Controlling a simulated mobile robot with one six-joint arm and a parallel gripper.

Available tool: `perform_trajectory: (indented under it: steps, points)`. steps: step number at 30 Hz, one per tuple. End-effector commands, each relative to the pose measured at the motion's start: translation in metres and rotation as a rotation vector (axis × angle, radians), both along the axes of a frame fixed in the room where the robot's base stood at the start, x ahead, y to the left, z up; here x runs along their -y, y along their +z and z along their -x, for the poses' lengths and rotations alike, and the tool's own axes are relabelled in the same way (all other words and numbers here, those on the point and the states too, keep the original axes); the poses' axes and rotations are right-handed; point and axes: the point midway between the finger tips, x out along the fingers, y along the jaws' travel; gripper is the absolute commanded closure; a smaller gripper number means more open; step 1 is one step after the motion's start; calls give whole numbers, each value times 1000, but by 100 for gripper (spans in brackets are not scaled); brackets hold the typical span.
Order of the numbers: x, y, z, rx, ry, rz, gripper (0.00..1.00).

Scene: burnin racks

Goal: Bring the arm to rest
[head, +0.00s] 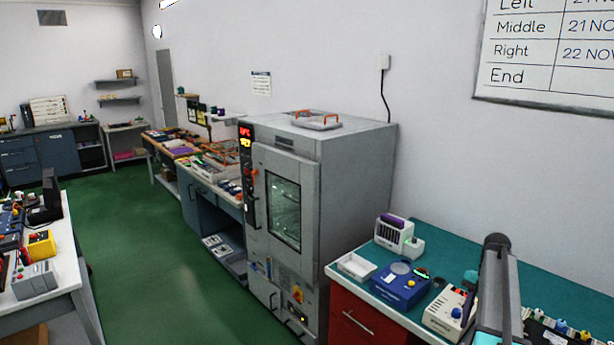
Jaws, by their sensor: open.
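Part of my arm (495,290) rises at the lower right of the head view, a grey link with a dark rounded top. It stands in front of the teal bench top (560,290) and hides part of it. My gripper is not in the picture, so its fingers cannot be seen.
A tall grey oven (345,170) with a shut, windowed door stands mid-view. A blue device (400,287), a white tray (356,267) and a white device (394,233) sit on the right bench. A white table (60,270) is at left. Green floor (145,250) between is clear.

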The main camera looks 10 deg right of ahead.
Motion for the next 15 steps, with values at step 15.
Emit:
perform_trajectory:
  steps: [15]
  points:
    - [-109, -59, -24, -56, -388, 185, 58]
